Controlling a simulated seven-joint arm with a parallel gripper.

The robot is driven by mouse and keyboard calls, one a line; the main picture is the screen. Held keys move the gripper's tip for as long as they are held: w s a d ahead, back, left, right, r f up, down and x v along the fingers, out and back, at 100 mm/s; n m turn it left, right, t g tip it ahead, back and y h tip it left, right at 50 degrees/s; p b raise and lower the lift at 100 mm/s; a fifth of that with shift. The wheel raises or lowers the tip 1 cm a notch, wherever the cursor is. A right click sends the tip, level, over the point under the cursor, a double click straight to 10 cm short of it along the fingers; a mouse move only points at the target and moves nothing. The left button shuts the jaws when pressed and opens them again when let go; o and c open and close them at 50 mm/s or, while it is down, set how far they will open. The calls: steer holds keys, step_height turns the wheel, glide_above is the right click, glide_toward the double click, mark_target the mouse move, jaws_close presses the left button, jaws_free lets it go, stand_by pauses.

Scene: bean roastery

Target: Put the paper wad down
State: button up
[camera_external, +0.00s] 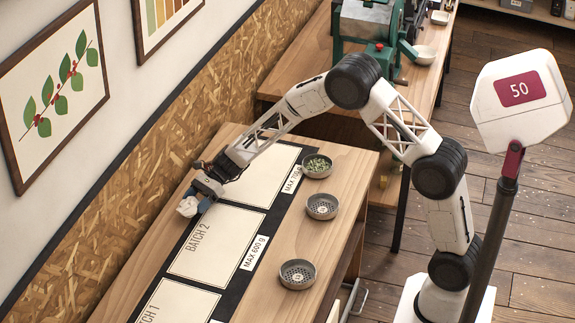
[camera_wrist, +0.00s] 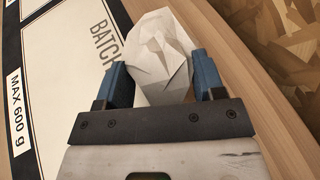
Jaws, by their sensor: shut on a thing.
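The paper wad (camera_external: 187,206) is white and crumpled. It is held at the end of my gripper (camera_external: 206,190), over the wall-side edge of the mat near the BATCH 2 panel. In the wrist view the paper wad (camera_wrist: 165,55) sits between the two blue fingers of my gripper (camera_wrist: 158,82), which is shut on it. Whether the wad touches the surface below cannot be told. The dark mat with pale panels (camera_external: 217,246) lies on the wooden table (camera_external: 325,222); BATCH 2 and BATCH 1 can be read.
Three small metal bowls stand along the table's right side: one with green beans (camera_external: 318,166), and two others, a middle one (camera_external: 322,207) and a front one (camera_external: 298,274). An OSB wall panel (camera_external: 110,205) borders the table. A sign marked 50 (camera_external: 520,100) stands at right.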

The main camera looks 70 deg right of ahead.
steer(key=shift+f, duration=1.05)
steer(key=shift+f, duration=0.15)
steer(key=o, duration=0.9)
steer(key=shift+r, duration=0.2)
steer(key=v, duration=1.2)
steer(key=shift+r, duration=0.1)
